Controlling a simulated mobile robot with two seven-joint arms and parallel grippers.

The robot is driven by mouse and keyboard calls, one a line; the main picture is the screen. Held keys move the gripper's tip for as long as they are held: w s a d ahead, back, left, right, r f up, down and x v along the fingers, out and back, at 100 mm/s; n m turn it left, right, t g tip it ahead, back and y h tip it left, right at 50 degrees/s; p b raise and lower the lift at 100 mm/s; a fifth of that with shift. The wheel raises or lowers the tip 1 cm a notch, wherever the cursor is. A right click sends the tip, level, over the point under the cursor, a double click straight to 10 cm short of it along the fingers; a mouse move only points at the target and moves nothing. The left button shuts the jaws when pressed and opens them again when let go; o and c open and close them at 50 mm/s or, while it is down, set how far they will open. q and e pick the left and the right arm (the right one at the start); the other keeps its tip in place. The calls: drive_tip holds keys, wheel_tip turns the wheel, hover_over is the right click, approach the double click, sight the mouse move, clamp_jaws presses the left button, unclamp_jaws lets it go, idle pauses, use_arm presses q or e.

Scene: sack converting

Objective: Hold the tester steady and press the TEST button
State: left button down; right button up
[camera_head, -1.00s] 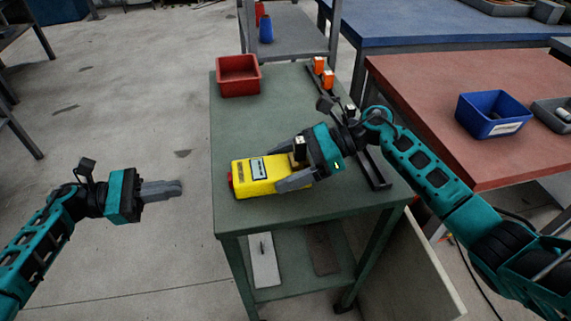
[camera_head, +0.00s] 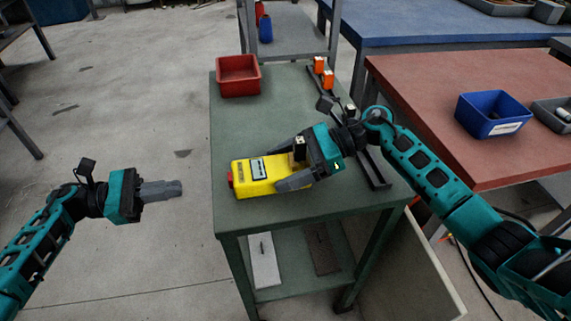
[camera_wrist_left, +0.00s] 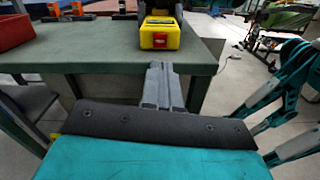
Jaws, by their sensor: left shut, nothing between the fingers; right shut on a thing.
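The yellow tester (camera_head: 262,173) lies on the green cart top (camera_head: 232,128), with a dark display panel on its upper face and a red part (camera_head: 229,179) at its left end. My right gripper (camera_head: 286,166) is shut on the tester from the right, with one finger along each long side. My left gripper (camera_head: 181,188) is shut and empty, off the cart's left side and apart from the tester. In the left wrist view my left fingers (camera_wrist_left: 160,70) point towards the tester's end (camera_wrist_left: 160,38), where a red spot (camera_wrist_left: 160,40) shows. Any TEST lettering is too small to read.
A red bin (camera_head: 238,76) stands at the cart's back left. Orange blocks (camera_head: 319,66) sit on a dark rail at the back right. A red-topped table (camera_head: 430,110) with a blue bin (camera_head: 492,113) stands to the right. The floor left of the cart is clear.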

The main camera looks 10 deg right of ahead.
sight(230, 180)
use_arm(q)
drive_tip(key=shift+s+a+f+n+t+y, duration=0.15)
drive_tip(key=shift+n+t+y, duration=0.25)
drive_tip(key=shift+n+t, duration=2.15)
drive_tip(key=shift+s+a+r+n+t+y, duration=0.1)
drive_tip(key=shift+s+a+n+t+y, duration=0.2)
drive_tip(key=shift+n+t, duration=2.25)
drive_tip(key=shift+s+a+f+n+t+y, duration=0.15)
drive_tip(key=shift+n+t+y, duration=0.35)
drive_tip(key=shift+n+t, duration=2.05)
drive_tip(key=shift+w+r+n+g, duration=0.1)
drive_tip(key=shift+n+g, duration=0.25)
drive_tip(key=d, duration=0.8)
drive_tip(key=shift+d, duration=0.4)
drive_tip(key=shift+d, duration=0.4)
